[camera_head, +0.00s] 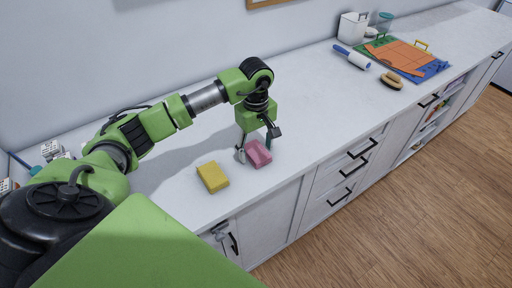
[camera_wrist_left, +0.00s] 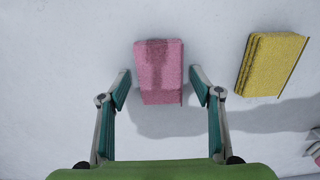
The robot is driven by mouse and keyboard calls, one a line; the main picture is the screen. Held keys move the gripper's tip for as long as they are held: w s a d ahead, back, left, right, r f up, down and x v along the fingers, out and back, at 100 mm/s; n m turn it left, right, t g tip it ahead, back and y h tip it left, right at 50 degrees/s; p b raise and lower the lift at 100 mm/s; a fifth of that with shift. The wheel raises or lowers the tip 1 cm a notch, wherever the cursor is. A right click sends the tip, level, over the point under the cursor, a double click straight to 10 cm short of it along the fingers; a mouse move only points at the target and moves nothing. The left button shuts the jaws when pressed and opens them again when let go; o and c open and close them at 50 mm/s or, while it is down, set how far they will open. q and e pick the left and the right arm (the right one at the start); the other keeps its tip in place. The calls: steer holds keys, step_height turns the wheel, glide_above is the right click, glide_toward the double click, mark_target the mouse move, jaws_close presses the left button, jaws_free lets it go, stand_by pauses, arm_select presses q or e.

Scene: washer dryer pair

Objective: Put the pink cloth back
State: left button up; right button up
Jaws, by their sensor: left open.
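The pink cloth (camera_head: 258,153) is a folded block lying on the white counter, near its front edge. In the left wrist view the pink cloth (camera_wrist_left: 160,70) lies ahead of and partly between the fingertips of my left gripper (camera_wrist_left: 161,90). The gripper is open, with a finger on each side and a gap on both sides of the cloth. In the head view my left gripper (camera_head: 256,142) points down over the cloth. My right gripper is not in view.
A folded yellow cloth (camera_head: 212,177) lies on the counter beside the pink one, also in the left wrist view (camera_wrist_left: 271,64). At the far end are a lint roller (camera_head: 352,57), a brush (camera_head: 391,81), colored mats (camera_head: 400,55) and a white container (camera_head: 353,27). The counter between is clear.

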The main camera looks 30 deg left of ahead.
mark_target(256, 150)
arm_select(q)
step_height(256, 150, up, 12)
steer(key=b, duration=0.3)
steer(key=shift+b, duration=0.3)
